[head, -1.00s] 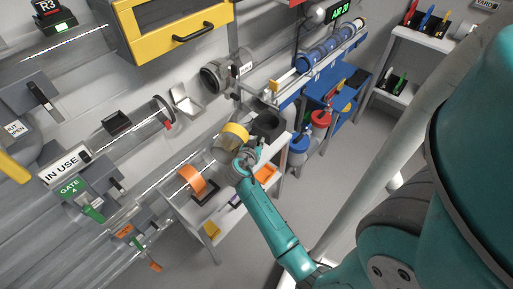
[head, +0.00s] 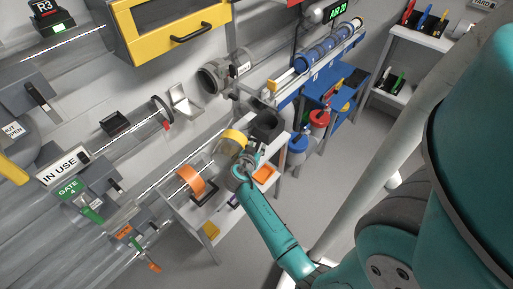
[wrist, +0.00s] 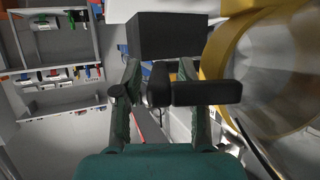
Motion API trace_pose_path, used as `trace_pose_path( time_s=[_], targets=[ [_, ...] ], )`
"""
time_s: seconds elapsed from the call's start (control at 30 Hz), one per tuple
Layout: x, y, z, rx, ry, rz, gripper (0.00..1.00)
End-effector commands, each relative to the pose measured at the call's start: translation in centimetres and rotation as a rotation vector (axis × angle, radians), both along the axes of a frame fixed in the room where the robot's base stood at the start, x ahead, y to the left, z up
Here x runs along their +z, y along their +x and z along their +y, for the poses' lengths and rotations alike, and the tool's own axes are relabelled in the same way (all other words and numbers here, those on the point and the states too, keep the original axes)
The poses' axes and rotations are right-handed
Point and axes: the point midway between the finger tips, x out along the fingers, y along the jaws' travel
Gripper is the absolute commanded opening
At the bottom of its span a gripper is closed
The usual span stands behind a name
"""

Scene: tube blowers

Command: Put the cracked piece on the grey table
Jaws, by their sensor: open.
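My gripper (head: 246,160) is open and empty in the head view, just right of a short clear tube piece with a yellow band (head: 234,138). In the wrist view, my gripper (wrist: 160,88) has its fingers apart, with a dark block (wrist: 166,36) beyond them. The yellow band (wrist: 235,45) and clear wall fill the right side there, beside the fingers. I cannot make out a crack on this piece. My arm hides part of the table.
A blue bench (head: 325,97) with red and blue canisters is at the back right. Clear pipes and an IN USE sign (head: 62,166) line the left wall. Floor right of the table is open.

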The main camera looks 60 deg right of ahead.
Motion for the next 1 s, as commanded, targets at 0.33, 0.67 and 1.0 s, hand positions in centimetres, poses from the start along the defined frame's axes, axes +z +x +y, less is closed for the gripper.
trace_pose_path(
  time_s=[0.33, 0.67, 1.0],
  targets=[
    [1.6, -0.6, 4.0, 0.005, 0.000, 0.000, 0.41],
    [4.0, -1.5, 9.4, 0.004, 0.000, 0.001, 0.41],
    [4.6, -1.9, 11.1, 0.006, 0.002, 0.002, 0.41]
  ],
)
